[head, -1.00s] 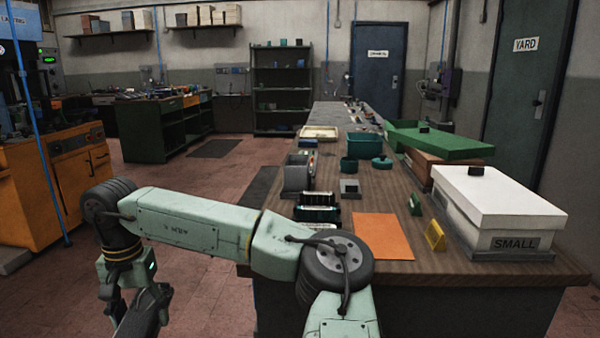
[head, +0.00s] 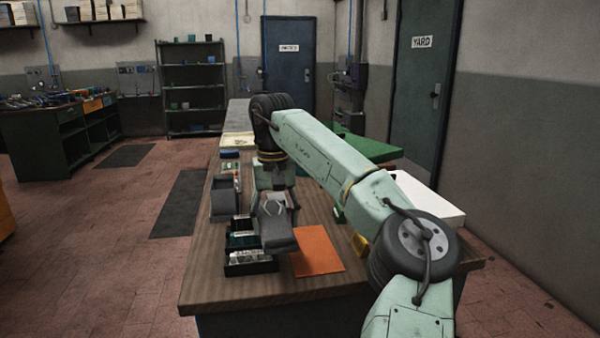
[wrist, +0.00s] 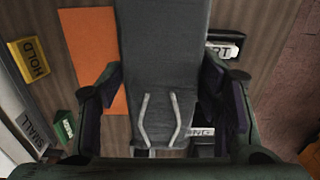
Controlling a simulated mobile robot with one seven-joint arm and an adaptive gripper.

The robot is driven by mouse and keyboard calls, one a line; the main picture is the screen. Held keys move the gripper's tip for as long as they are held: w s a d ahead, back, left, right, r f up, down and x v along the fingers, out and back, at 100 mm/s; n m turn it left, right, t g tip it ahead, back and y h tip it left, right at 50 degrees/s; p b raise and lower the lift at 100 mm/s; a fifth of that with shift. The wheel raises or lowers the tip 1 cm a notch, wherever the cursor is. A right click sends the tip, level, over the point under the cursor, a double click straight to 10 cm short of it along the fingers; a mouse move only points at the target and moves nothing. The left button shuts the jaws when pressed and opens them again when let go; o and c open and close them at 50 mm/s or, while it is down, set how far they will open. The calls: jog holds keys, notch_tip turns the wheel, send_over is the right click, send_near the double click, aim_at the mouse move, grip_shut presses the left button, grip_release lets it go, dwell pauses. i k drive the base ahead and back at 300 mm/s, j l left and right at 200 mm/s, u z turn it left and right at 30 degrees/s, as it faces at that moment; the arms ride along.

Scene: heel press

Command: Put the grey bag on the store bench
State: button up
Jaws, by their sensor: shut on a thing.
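The grey bag (head: 277,224) is in my gripper (head: 274,198), above the wooden bench (head: 205,280). In the head view it hangs between the black tray on the left and the orange sheet on the right. In the wrist view the bag (wrist: 165,70) runs up the middle of the picture, with two pale strips on its near part. The fingers of my gripper (wrist: 162,105) stand on either side of it. The bag covers part of the orange sheet and most of the tray in the wrist view. I cannot tell how high it is above the bench.
The orange sheet (head: 317,249) lies on the bench. A black tray (head: 247,263) with labelled parts is at the left. In the wrist view a yellow HOLD sign (wrist: 30,60) and a green sign (wrist: 65,128) stand at left. A white box (head: 430,197) is behind my arm.

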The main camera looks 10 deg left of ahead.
aim_at(315, 189)
jog(key=i, duration=1.5)
